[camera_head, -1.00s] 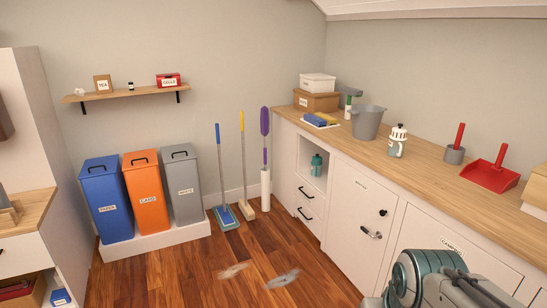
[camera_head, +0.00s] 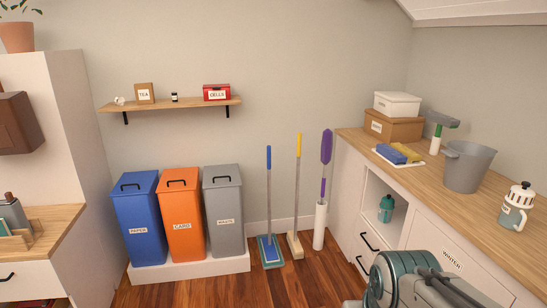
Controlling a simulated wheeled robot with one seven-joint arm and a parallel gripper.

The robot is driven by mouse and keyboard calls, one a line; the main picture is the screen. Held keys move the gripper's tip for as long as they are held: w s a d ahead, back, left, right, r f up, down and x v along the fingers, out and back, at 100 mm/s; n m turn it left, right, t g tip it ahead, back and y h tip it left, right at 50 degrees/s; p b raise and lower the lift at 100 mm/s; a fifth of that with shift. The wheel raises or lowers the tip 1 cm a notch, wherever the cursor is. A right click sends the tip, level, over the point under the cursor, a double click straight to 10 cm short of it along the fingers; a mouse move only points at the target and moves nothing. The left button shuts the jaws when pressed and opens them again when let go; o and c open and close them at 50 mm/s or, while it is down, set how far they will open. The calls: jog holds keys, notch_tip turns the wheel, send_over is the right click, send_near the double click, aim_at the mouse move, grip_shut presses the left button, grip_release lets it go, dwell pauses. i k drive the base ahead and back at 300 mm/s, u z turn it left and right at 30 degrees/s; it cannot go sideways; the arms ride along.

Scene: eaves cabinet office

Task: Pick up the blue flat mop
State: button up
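The blue flat mop (camera_head: 269,206) stands upright against the back wall, just right of the grey bin. Its handle has a blue top and a grey shaft, and its flat blue head rests on the floor. A yellow-topped broom (camera_head: 297,197) and a purple duster (camera_head: 325,162) in a white holder stand to its right. Part of my arm shows at the bottom right, in front of the cabinet. My gripper's fingers are not in view, and my arm is well apart from the mop.
Blue, orange (camera_head: 183,222) and grey (camera_head: 224,215) bins stand on a white plinth (camera_head: 190,270) left of the mop. A white cabinet with a wooden counter (camera_head: 440,185) runs along the right. The wooden floor (camera_head: 240,292) in front of the mop is clear in view.

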aim_at(269, 247)
jog(key=u, duration=0.15)
jog(key=i, duration=3.6)
jog(key=z, duration=0.25)
